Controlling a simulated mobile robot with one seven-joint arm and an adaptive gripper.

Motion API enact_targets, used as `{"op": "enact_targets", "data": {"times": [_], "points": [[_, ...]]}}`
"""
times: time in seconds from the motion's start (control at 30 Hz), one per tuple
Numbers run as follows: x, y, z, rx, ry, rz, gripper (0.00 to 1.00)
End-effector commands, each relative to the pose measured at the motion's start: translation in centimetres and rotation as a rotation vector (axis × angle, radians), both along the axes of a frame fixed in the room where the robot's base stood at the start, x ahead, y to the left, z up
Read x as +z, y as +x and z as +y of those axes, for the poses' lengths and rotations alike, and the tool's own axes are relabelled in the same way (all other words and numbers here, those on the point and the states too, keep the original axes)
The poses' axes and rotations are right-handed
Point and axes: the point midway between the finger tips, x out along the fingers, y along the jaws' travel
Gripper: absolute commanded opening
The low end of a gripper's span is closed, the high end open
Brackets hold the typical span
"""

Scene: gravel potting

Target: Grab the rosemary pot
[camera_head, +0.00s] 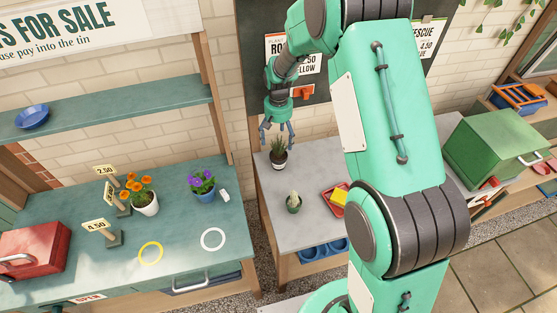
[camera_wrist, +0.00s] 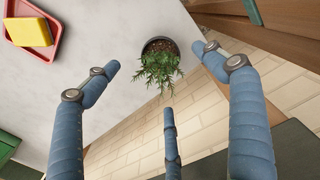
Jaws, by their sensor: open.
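The rosemary pot (camera_head: 279,165) is a small dark pot with spiky green sprigs, upright on the grey bench top. In the wrist view the rosemary pot (camera_wrist: 160,62) shows dark soil and leaves between the fingertips. My gripper (camera_head: 277,131) is open and empty, with its blue fingers pointing down just above the plant. In the wrist view my gripper's (camera_wrist: 157,60) fingers are spread to either side of the pot, with a third finger below it. I cannot tell whether any finger touches the leaves.
The green table left holds orange flowers (camera_head: 143,196) and purple flowers (camera_head: 202,183). A brick wall rises behind.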

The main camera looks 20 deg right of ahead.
Motion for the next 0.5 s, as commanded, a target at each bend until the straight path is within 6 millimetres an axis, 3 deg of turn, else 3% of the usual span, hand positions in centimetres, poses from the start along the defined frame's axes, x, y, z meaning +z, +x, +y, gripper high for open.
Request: {"op": "enact_targets", "data": {"times": [0.3,0.5], "points": [[-4.9,-0.1,0.0,0.0,0.0,0.003,0.84],[-6.8,0.0,0.0,0.0,0.0,0.001,0.84]]}}
